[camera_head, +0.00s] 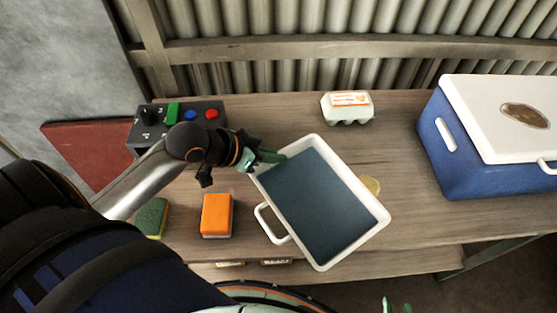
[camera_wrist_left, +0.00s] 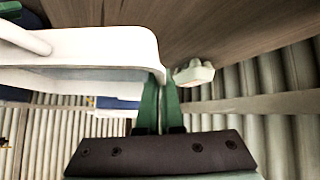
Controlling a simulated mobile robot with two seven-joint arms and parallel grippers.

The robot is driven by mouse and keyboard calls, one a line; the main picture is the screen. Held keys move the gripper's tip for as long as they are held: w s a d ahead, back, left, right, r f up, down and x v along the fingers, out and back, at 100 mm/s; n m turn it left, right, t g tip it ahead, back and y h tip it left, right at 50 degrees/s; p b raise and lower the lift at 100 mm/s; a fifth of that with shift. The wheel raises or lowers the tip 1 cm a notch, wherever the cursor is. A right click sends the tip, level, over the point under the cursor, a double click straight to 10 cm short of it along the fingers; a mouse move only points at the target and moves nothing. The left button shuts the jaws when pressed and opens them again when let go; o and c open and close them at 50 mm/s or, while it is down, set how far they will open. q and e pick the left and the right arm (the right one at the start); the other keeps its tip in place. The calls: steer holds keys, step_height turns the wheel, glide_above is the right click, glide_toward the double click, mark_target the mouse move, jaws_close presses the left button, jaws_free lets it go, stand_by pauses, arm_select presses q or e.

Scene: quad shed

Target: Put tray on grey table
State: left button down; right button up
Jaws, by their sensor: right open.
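The tray (camera_head: 318,205) is white with a dark blue-grey inside and a white handle on its near left side. It is turned at an angle, and its near corner reaches over the front edge of the grey-brown wooden table (camera_head: 415,225). My left gripper (camera_head: 266,158) is shut on the tray's rim at the upper left corner. The left wrist view shows its green fingers (camera_wrist_left: 159,105) at the end of the white tray wall (camera_wrist_left: 90,45). My right gripper (camera_head: 396,306) is open and empty at the bottom edge, mostly out of view. I see no other table that is clearly grey.
An orange sponge (camera_head: 216,215) and a green sponge (camera_head: 152,217) lie left of the tray. A control box (camera_head: 215,104) with buttons stands behind them. An egg carton (camera_head: 347,107) is at the back, a blue cooler (camera_head: 470,160) at right. A yellow item (camera_head: 373,185) is partly hidden by the tray.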

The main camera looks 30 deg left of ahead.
mark_target(312, 141)
arm_select(q)
steer(key=shift+w+a+r+m+g+h+b, duration=0.2)
steer(key=shift+a+r+m+g+h+b, duration=0.15)
steer(key=shift+r+m+h, duration=0.2)
steer(key=shift+d+r, duration=0.1)
steer(key=shift+r, duration=0.15)
steer(key=shift+w, duration=0.25)
steer(key=w+d+f, duration=0.1)
steer(key=w+f, duration=0.1)
steer(key=w, duration=0.2)
steer(key=w+d+f, duration=0.1)
steer(key=w+f, duration=0.2)
steer(key=w, duration=0.1)
steer(key=w+d+f+b, duration=0.1)
steer(key=w+f, duration=0.2)
steer(key=w, duration=0.1)
steer(key=shift+w+d+f, duration=0.1)
steer(key=shift+d+f, duration=0.15)
steer(key=shift+w+d+f, duration=0.1)
steer(key=shift+w+f, duration=0.25)
steer(key=shift+f, duration=0.05)
steer(key=shift+w+f, duration=0.15)
steer(key=shift+f, duration=1.6)
arm_select(e)
step_height(312, 141, down, 3)
steer(key=shift+s+r, duration=0.1)
steer(key=shift+s, duration=0.05)
